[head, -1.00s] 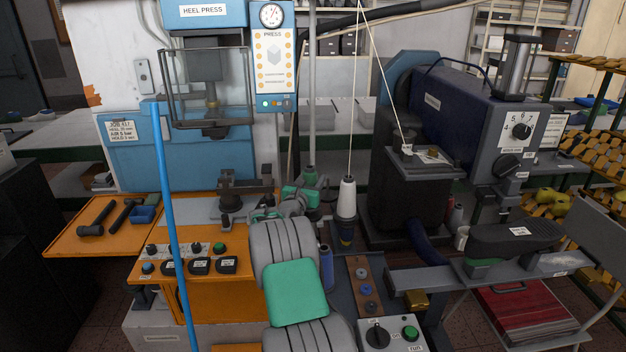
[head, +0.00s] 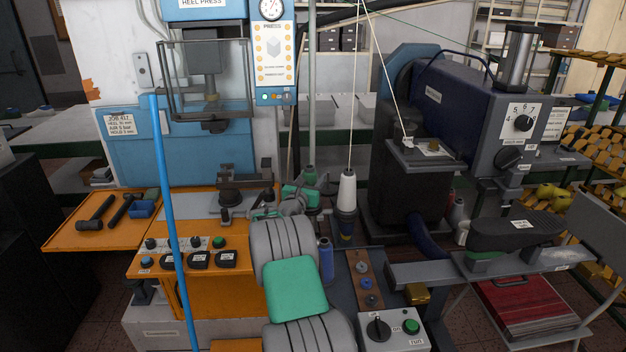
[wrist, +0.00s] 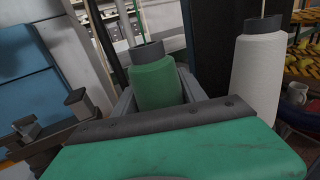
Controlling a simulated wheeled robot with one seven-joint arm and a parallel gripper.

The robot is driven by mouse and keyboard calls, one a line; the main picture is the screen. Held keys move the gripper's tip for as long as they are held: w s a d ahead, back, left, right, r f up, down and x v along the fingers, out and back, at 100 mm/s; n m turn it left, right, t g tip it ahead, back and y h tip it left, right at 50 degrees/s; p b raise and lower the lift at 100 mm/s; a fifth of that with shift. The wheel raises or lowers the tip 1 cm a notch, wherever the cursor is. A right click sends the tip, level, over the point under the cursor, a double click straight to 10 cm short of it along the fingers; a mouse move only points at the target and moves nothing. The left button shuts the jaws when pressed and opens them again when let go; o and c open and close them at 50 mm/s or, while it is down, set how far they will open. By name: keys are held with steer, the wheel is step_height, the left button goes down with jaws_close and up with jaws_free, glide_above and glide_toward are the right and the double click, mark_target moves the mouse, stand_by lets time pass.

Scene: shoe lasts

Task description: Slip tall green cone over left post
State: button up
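The tall green cone, with a dark grey collar at its top, stands upright in the wrist view (wrist: 157,84). In the head view only its upper part (head: 309,173) shows, left of the white cone. My gripper (head: 300,192) is at the green cone, one grey finger on each side of it. I cannot tell whether the fingers press on it or stand just clear. The cone's lower end and the left post are hidden behind my gripper. A green thread (wrist: 141,22) runs up from the cone's top.
The white cone (head: 347,190) stands close on the right, its thread running upward; it also shows in the wrist view (wrist: 257,72). The dark machine (head: 410,190) is further right. The heel press (head: 208,90) and its orange table (head: 190,260) are on the left.

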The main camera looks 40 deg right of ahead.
steer(key=o, duration=0.5)
steer(key=b+v, duration=0.1)
steer(key=v, duration=0.6)
steer(key=shift+s+a+b, duration=0.25)
steer(key=shift+a+b, duration=0.1)
steer(key=shift+b, duration=0.05)
